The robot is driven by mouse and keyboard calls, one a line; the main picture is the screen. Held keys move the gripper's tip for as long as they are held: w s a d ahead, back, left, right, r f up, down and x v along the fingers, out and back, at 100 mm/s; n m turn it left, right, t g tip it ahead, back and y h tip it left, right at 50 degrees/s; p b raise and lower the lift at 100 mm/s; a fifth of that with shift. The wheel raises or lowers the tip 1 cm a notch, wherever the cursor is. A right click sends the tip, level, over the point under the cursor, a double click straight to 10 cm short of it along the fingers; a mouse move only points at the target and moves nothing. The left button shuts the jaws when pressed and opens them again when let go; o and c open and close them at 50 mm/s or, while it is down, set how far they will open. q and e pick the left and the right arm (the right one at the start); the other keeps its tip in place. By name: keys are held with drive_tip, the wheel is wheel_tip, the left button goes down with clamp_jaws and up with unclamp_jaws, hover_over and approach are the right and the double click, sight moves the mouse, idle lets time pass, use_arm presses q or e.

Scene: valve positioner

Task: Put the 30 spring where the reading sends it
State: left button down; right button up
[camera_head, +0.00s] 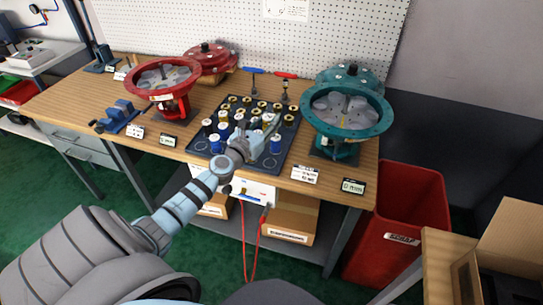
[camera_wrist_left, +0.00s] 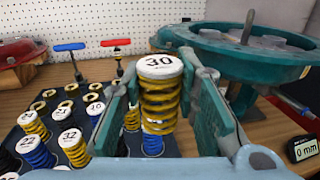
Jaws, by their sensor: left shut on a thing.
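My left gripper (camera_head: 268,134) is over the right part of the dark spring tray (camera_head: 284,152). In the left wrist view its fingers are shut on the 30 spring (camera_wrist_left: 160,88), a yellow coil with a white cap marked 30. The spring stands upright between the fingers; a blue spring (camera_wrist_left: 152,145) shows just below it. A teal actuator bowl (camera_head: 346,112) with round pockets stands right of the tray. A red actuator bowl (camera_head: 163,77) stands to the left. A small display (camera_wrist_left: 305,148) by the teal one reads 0 mm; the display (camera_head: 168,141) by the red one is too small to read.
Other numbered springs, such as 32 (camera_wrist_left: 72,142), stand in the tray. Blue and red-handled tools (camera_head: 286,80) stand behind it. White cards (camera_head: 305,174) lie near the front edge. A blue vise (camera_head: 117,116) is at left. A red bin (camera_head: 402,225) stands right of the bench.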

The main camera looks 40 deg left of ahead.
use_arm(q)
drive_tip(key=f+b, duration=0.3)
drive_tip(key=f, duration=0.1)
drive_tip(key=f+b, duration=0.2)
drive_tip(key=f, duration=0.2)
drive_tip(key=w+f+b, duration=0.1)
drive_tip(key=f+b, duration=0.2)
drive_tip(key=f, duration=0.1)
drive_tip(key=shift+w+b, duration=0.1)
drive_tip(key=shift+b, duration=0.2)
drive_tip(key=f+b, duration=0.2)
drive_tip(key=shift+s+f+b, duration=0.2)
drive_tip(key=shift+s+b, duration=0.1)
drive_tip(key=shift+b, duration=0.05)
drive_tip(key=shift+r, duration=0.25)
drive_tip(key=shift+w+f, duration=0.1)
drive_tip(key=shift+f, duration=0.1)
drive_tip(key=c, duration=1.5)
unclamp_jaws()
drive_tip(key=shift+c, duration=0.2)
drive_tip(key=o, duration=0.3)
use_arm(e)
wheel_tip(320, 180, down, 14)
drive_tip(key=shift+w, duration=0.4)
use_arm(q)
drive_tip(key=shift+r, duration=0.15)
use_arm(e)
drive_tip(key=shift+d+r, duration=0.1)
drive_tip(key=shift+r, duration=0.1)
